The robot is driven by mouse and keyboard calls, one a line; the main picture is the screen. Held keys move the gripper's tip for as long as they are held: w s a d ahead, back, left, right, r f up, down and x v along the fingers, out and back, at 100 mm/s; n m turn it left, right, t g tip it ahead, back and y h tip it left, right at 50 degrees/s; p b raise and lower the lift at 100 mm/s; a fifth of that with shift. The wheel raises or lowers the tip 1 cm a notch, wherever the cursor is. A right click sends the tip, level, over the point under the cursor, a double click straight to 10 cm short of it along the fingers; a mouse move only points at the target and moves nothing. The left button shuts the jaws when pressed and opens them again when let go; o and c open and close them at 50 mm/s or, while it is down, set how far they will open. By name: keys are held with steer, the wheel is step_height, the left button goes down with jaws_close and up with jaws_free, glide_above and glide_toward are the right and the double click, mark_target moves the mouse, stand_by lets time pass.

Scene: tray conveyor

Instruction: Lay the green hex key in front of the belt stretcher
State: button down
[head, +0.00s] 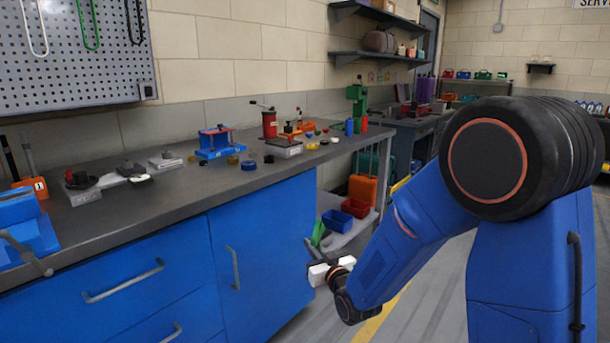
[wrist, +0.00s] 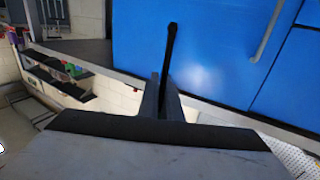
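My gripper (head: 313,262) is low in front of the right end of the blue bench. In the wrist view its two dark fingers (wrist: 164,98) are closed together around a thin rod (wrist: 171,50) with a rounded end, pointing at the blue cabinet. The rod looks black; I cannot tell whether it is the green hex key. I see no clear green hex key on the bench. I cannot tell for sure which bench device is the belt stretcher; a blue-and-red device (head: 214,143) and a red cranked device (head: 269,122) stand on the bench.
The grey benchtop (head: 200,190) has bare room along its front edge. Small rings and caps lie around the devices. Belt-like loops hang on the pegboard (head: 60,65). Blue (head: 336,221) and red (head: 355,208) bins sit on a low shelf, with a green thing (head: 317,233) beside them.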

steer(key=w+d+f+m+h, duration=0.2)
steer(key=w+d+f+h, duration=0.1)
steer(key=d+f, duration=1)
steer(key=w+d+f+m+t+h, duration=0.1)
steer(key=w+d+f+h, duration=0.3)
steer(key=d+f, duration=1)
step_height(320, 180, down, 5)
steer(key=shift+w+m+t, duration=0.25)
steer(key=shift+m+t, duration=0.05)
steer(key=shift+m, duration=0.6)
